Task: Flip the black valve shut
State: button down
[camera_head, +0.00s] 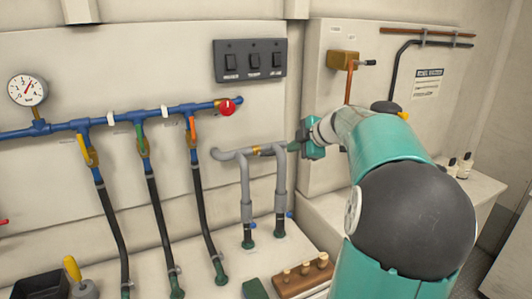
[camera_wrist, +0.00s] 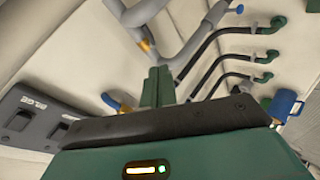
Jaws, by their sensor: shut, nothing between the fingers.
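A grey pipe loop (camera_head: 228,154) with a brass fitting (camera_head: 257,150) stands at the middle of the wall in the head view. A black handle on this fitting cannot be made out clearly; my gripper may cover part of it. My gripper (camera_head: 292,148) is shut and empty, at the right end of the loop's top run; contact cannot be told. In the wrist view, its closed green fingers (camera_wrist: 157,87) point toward the grey pipe (camera_wrist: 172,48), just below the brass fitting (camera_wrist: 147,46).
A blue manifold (camera_head: 64,127) carries yellow, green and orange handles and a red knob (camera_head: 227,107). A black switch panel (camera_head: 250,60) is above the loop. A brass valve (camera_head: 343,60) with a small dark handle is upper right. Black hoses (camera_head: 157,215) hang below the manifold.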

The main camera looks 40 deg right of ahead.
jog(key=d, duration=0.1)
jog(key=s+d, duration=0.1)
jog(key=d, duration=0.1)
jog(key=shift+s+d+r+t, duration=0.15)
jog(key=shift+s+r+t, duration=0.15)
jog(key=shift+r, duration=0.1)
jog(key=shift+w, duration=0.1)
send_near(266, 155)
jog(key=w+d+f, duration=0.3)
jog(key=w+f, duration=0.1)
jog(key=w, duration=0.1)
jog(key=shift+s+r, duration=0.15)
jog(key=shift+s, duration=0.05)
